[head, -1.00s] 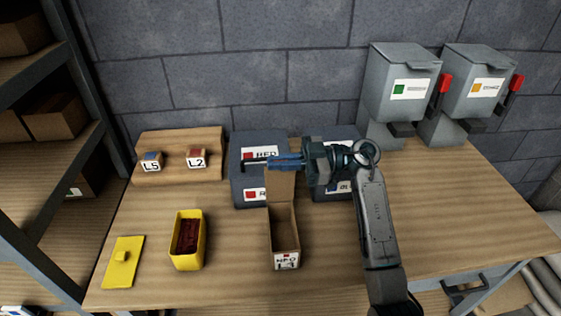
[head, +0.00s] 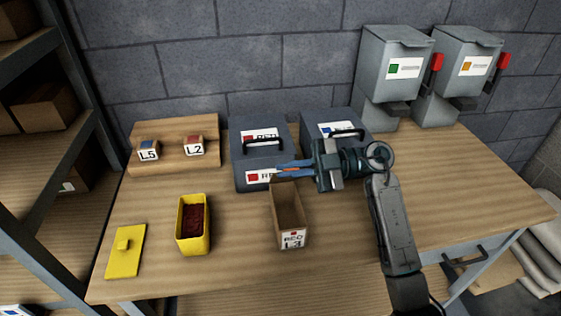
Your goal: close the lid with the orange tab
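An open cardboard box (head: 273,215) with a red-marked label on its front stands mid-table, its inside showing. Its lid (head: 285,181) is at the back edge, seen foreshortened and partly covered by my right gripper. My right gripper (head: 280,169) reaches in from the right, its blue fingers just above the lid's top edge. A small orange patch (head: 292,170) shows between the fingers. I cannot tell whether it is the lid's tab or whether the fingers grip it. My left gripper is not in view.
Two dark grey cases (head: 257,140) (head: 325,129) with handles stand behind. A yellow bin (head: 194,242) with dark red contents and a yellow lid (head: 126,262) are to the left. Two grey dispensers (head: 387,73) (head: 462,78) stand back right. The table's right side is clear.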

